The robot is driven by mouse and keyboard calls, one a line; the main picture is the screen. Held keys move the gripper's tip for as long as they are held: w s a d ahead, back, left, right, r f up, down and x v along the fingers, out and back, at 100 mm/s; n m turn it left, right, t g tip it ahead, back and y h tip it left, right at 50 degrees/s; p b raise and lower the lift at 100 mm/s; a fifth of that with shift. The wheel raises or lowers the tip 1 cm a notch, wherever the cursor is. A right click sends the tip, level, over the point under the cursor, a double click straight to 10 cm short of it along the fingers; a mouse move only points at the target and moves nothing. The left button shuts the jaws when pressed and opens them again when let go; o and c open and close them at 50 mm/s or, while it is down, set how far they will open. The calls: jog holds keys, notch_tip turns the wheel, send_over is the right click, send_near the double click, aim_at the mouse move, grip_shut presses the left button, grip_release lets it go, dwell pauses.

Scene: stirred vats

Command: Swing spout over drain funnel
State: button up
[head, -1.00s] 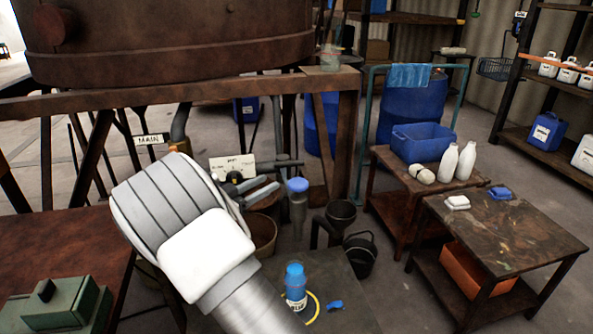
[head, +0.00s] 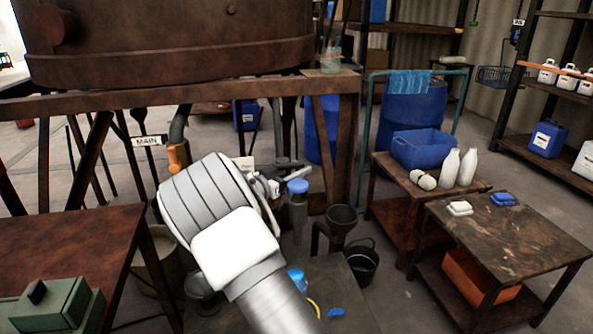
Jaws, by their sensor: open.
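The drain funnel (head: 342,214) is a dark cone on a bent stand, right of centre below the vat. A dark horizontal pipe end (head: 291,162), which looks like the spout, shows below the vat's beam, left of the funnel and higher in the picture. My gripper (head: 284,181) is open, close to this pipe end and just below it in the picture. My pale wrist hides much of the gripper and whatever lies behind it. I cannot tell whether the fingers touch the pipe.
A blue-capped clear container (head: 298,205) stands right beside my gripper. A black bucket (head: 362,264) sits by the funnel. A rusty vat (head: 170,40) is overhead. An orange valve handle (head: 177,157) is left, near the MAIN sign (head: 148,141). A low table (head: 510,235) stands right.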

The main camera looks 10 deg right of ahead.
grip_shut()
dwell(1.3)
